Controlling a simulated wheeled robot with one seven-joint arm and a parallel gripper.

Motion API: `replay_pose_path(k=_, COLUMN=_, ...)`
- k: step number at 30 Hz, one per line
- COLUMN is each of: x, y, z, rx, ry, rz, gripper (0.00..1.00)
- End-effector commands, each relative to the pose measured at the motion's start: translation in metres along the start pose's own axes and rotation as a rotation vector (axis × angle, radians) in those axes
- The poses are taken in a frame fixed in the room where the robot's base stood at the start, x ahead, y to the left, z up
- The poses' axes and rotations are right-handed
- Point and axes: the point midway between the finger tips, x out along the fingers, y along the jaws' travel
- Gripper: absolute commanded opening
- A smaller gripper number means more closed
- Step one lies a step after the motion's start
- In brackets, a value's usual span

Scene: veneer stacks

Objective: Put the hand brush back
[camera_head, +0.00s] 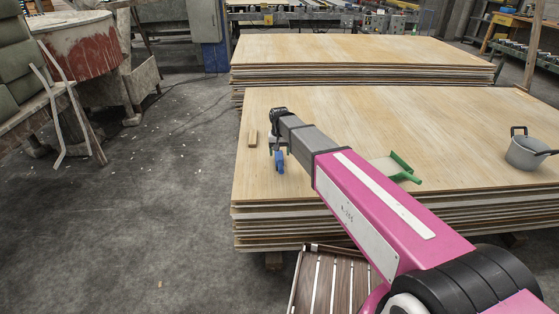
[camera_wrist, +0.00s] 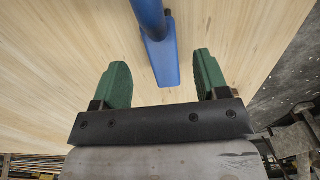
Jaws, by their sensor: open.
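My gripper (camera_head: 279,142) is open over the near left part of the front veneer stack (camera_head: 300,110). In the wrist view, its green fingers (camera_wrist: 160,82) are spread with nothing between the pads. A blue tool (camera_head: 280,162) is near the fingertips. In the wrist view, the blue tool (camera_wrist: 163,55) shows a round shaft and a flat flared end that reaches toward the gap between the fingers; I cannot tell whether it is the hand brush. A green and cream item (camera_head: 403,167) lies right of my arm, partly hidden; I cannot tell whether it is a brush or dustpan.
A grey pot (camera_head: 526,152) stands at the stack's right. A second veneer stack (camera_head: 350,50) is behind. A slatted wooden item (camera_head: 330,283) sits below the front edge. Open floor (camera_head: 150,210) lies left.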

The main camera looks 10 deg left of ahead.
Motion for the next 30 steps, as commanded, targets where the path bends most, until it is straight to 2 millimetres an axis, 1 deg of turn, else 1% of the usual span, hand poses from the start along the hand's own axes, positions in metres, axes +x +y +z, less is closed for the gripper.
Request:
replay_pose_path(k=1, x=-0.011, y=0.000, z=0.000, rx=0.000, ry=0.003, rz=-0.001, gripper=0.68)
replay_pose_path(k=3, x=-0.023, y=0.000, z=0.000, rx=0.000, ry=0.001, rz=0.000, gripper=0.68)
replay_pose_path(k=6, x=-0.037, y=0.000, z=0.000, rx=0.000, ry=0.002, rz=0.000, gripper=0.68)
replay_pose_path(k=9, x=-0.047, y=0.000, z=0.000, rx=0.000, ry=0.000, rz=0.000, gripper=0.68)
replay_pose_path(k=13, x=-0.054, y=0.000, z=0.000, rx=0.000, ry=0.000, rz=0.000, gripper=0.68)
replay_pose_path(k=17, x=-0.056, y=0.000, z=0.000, rx=0.000, ry=0.000, rz=0.000, gripper=0.68)
replay_pose_path(k=20, x=-0.053, y=0.009, z=0.005, rx=0.005, ry=-0.001, rz=0.000, gripper=0.68)
replay_pose_path(k=23, x=-0.045, y=0.039, z=0.019, rx=0.025, ry=-0.002, rz=0.001, gripper=0.68)
replay_pose_path(k=26, x=-0.032, y=0.088, z=0.045, rx=0.055, ry=-0.002, rz=0.001, gripper=0.68)
replay_pose_path(k=27, x=-0.026, y=0.110, z=0.058, rx=0.070, ry=-0.003, rz=0.001, gripper=0.68)
replay_pose_path(k=29, x=-0.018, y=0.142, z=0.078, rx=0.091, ry=-0.001, rz=0.000, gripper=0.68)
replay_pose_path(k=30, x=-0.012, y=0.162, z=0.092, rx=0.106, ry=-0.002, rz=0.000, gripper=0.68)
